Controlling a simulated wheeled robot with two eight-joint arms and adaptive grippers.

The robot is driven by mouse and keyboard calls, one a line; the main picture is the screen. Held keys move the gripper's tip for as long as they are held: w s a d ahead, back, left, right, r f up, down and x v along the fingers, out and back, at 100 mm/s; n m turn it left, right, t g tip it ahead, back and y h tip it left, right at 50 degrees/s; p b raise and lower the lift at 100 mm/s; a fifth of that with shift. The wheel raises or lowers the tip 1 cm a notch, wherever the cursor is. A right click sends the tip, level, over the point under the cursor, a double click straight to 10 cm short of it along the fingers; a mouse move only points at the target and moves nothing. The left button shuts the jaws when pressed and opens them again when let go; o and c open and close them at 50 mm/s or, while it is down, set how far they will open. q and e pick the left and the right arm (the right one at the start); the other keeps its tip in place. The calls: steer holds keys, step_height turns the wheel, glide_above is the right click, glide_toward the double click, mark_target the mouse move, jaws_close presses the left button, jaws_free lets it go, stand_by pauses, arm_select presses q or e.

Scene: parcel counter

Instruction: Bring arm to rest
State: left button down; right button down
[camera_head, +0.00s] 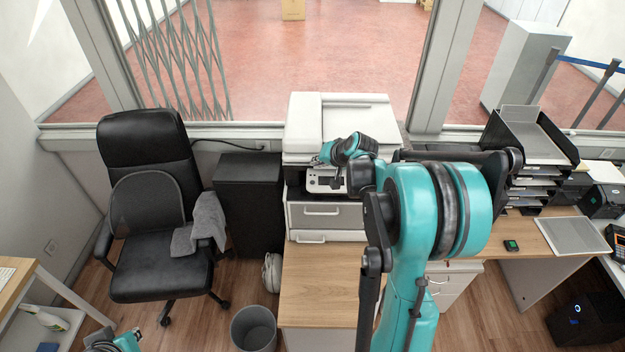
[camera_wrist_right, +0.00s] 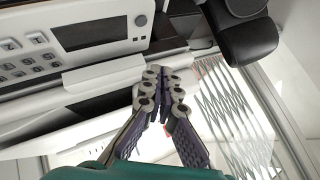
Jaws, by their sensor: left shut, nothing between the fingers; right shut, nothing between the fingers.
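My right arm rises from the bottom of the head view and bends over in front of the printer. My right gripper (camera_wrist_right: 160,90) shows in the right wrist view with its fingers together and nothing between them. In the head view it is small and partly hidden by its wrist, near the printer's control panel (camera_head: 326,181). My left gripper (camera_head: 103,345) shows only in part at the bottom left edge of the head view, shut and empty, away from the furniture.
The white printer (camera_head: 303,122) stands behind a wooden counter (camera_head: 318,290). A black office chair (camera_head: 150,215) with a grey towel (camera_head: 203,225) is at left. A grey bin (camera_head: 253,330) stands on the floor. Paper trays (camera_head: 530,135) are at right. The counter's front part is bare.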

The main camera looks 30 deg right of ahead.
steer(key=shift+f, duration=0.1)
steer(key=s+a+f+n+g+b, duration=0.1)
steer(key=s+a+f+n+b, duration=0.15)
steer(key=s+a+b, duration=0.45)
steer(key=s+a+f+n+b, duration=0.25)
steer(key=s+a+b, duration=0.2)
steer(key=a, duration=0.35)
steer(key=s+a+f+n+b, duration=0.1)
steer(key=s+a+f+b, duration=0.2)
steer(key=s+f, duration=0.3)
steer(key=s+a+f+n+g+b, duration=0.1)
steer(key=s+a+f+b, duration=0.3)
steer(key=s, duration=0.6)
step_height(320, 180, down, 3)
steer(key=shift+a+r+n+h+b, duration=0.1)
steer(key=shift+a+n+h+b, duration=0.15)
steer(key=shift+n+b, duration=0.55)
steer(key=shift+d, duration=0.1)
